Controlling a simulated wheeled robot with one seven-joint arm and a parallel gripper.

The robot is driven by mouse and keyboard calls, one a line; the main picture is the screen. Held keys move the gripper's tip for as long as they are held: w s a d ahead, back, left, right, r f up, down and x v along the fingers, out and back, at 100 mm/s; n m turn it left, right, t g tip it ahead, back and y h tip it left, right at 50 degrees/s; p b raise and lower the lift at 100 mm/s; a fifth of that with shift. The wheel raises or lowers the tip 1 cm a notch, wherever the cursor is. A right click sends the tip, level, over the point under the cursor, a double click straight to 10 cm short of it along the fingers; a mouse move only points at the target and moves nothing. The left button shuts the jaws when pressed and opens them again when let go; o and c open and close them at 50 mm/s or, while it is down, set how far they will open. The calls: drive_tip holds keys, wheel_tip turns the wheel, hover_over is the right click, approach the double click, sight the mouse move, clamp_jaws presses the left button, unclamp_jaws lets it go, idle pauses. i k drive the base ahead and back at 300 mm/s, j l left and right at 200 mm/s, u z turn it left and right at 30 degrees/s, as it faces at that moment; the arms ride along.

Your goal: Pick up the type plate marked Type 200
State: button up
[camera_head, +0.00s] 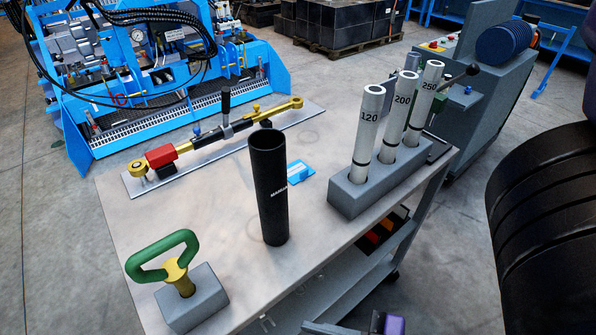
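Three pale cylinders marked 120 (367,128), 200 (398,118) and 250 (424,105) stand upright, slightly leaning in the picture, in a grey block (352,197) at the right of the table. A small blue plate (299,171) lies flat on the table between the black tube and the block. Its marking is too small to read, and I see no plate legibly marked Type 200. A grey, black and purple part, seemingly of my gripper (372,325), shows cut off at the bottom edge, apart from these things. Its fingers cannot be made out.
A tall black tube (269,190) stands mid-table. A green-handled tool (165,262) sits in a grey block at front left. A yellow-ended rod (215,138) lies on a plate at the back. The grey tabletop (200,215) is bare left of the tube. My dark arm fills the right edge.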

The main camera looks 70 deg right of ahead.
sight(297, 170)
drive_tip(key=k+l+z, duration=0.25)
drive_tip(key=l+z, duration=0.25)
drive_tip(key=l, duration=0.3)
drive_tip(key=k+l+z, duration=0.15)
drive_tip(key=l+z, duration=0.35)
drive_tip(key=l, duration=0.35)
drive_tip(key=l+z, duration=0.5)
drive_tip(key=l, duration=0.4)
